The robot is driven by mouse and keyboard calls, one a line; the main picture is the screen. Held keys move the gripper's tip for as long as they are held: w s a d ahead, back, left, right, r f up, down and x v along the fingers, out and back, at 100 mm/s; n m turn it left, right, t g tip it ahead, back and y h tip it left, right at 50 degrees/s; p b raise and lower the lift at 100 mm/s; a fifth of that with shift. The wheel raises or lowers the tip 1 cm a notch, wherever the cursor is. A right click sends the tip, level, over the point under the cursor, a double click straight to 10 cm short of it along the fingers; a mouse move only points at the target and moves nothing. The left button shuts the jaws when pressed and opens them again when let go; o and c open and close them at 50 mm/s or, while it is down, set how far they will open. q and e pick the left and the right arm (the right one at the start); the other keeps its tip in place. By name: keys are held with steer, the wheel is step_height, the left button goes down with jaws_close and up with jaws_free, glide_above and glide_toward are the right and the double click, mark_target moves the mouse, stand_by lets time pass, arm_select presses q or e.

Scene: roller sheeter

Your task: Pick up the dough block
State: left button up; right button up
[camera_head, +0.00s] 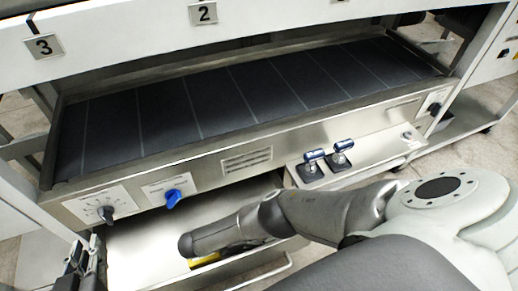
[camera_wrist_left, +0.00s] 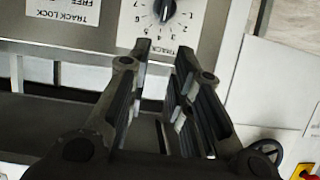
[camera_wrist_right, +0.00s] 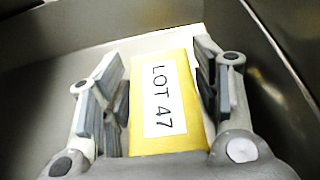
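The dough block is yellow with a white "LOT 47" label. In the right wrist view, the block (camera_wrist_right: 150,146) lies between the fingers of my right gripper (camera_wrist_right: 160,75). The finger pads are close along both sides; I cannot tell whether they press on it. In the head view my right gripper (camera_head: 192,246) reaches down into the metal tray and hides most of the block, with only a yellow edge (camera_head: 203,260) showing. My left gripper (camera_head: 82,256) is at the lower left, empty, with a gap between its fingers in the left wrist view (camera_wrist_left: 165,65).
The metal tray (camera_head: 140,250) sits below the machine's front panel. A black dial (camera_head: 105,213) and a blue knob (camera_head: 172,197) stick out above it. The dial is in front of my left gripper. Two blue-topped levers (camera_head: 313,155) stand on a ledge right of the tray.

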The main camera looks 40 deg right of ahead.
steer(key=c, duration=0.7)
